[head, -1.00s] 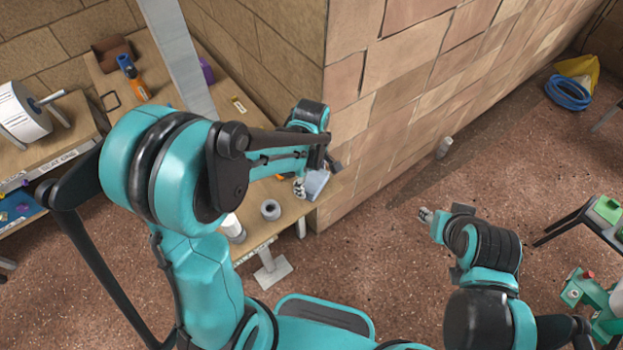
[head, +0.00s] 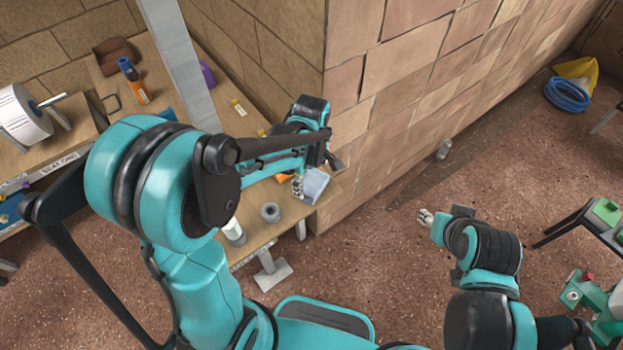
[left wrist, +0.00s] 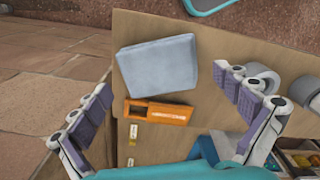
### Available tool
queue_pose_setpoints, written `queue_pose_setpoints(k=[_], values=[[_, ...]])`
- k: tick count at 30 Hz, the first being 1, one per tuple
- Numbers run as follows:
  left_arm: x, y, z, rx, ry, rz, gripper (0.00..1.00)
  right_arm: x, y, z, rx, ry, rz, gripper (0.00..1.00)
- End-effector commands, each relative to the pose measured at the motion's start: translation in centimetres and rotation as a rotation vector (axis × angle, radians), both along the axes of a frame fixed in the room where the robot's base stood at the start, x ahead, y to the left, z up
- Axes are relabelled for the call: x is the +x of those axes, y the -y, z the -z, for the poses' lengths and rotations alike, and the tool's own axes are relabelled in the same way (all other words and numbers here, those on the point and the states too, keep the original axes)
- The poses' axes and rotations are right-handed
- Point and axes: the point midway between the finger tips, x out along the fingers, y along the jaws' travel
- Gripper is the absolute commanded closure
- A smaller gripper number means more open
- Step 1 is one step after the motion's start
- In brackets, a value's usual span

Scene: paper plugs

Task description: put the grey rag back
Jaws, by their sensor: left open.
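The grey rag (head: 314,186) is a flat, blue-grey folded pad on the right end of the wooden bench. It also shows in the left wrist view (left wrist: 157,66), lying flat beside an orange open-topped box (left wrist: 158,112). My left gripper (head: 299,187) is open above the bench, at the rag's left edge in the head view. In the left wrist view its fingers (left wrist: 162,80) stand apart on either side of the rag and the box, with nothing held. My right gripper (head: 426,216) is out over the floor, away from the bench; its fingers are too small to read.
A grey roll (head: 270,212) and a white cylinder (head: 233,231) stand on the bench near the rag. The brick wall (head: 400,110) rises close behind the bench's right end. A metal post (head: 178,60) stands further left. Small labels (left wrist: 132,132) lie beside the orange box.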

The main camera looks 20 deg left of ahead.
Motion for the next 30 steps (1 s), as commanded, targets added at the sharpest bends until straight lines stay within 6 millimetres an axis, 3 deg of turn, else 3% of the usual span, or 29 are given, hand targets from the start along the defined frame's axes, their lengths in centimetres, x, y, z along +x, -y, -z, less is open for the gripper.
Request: queue_pose_setpoints(k=[3, 9, 19, 23, 30], values=[[0.0, 0.0, -3.2, 0.000, 0.000, 0.000, 0.00, 0.0, 0.0, -1.1, 0.000, 0.000, 0.000, 0.60], [-0.1, 0.0, -7.3, 0.000, 0.000, 0.000, 0.00, 0.0, 0.0, -2.0, 0.000, 0.000, 0.000, 0.60], [-0.8, -0.4, -10.4, -0.002, 0.034, 0.069, 0.00, 0.0, 0.0, -2.4, 0.000, 0.000, 0.000, 0.60], [-2.8, -1.4, -12.0, 0.009, 0.138, 0.282, 0.00, 0.0, 0.0, -2.4, 0.000, 0.000, 0.000, 0.60], [-7.5, -3.5, -14.0, 0.161, 0.391, 0.837, 0.00, 0.0, 0.0, -2.4, 0.000, 0.000, 0.000, 0.60]])
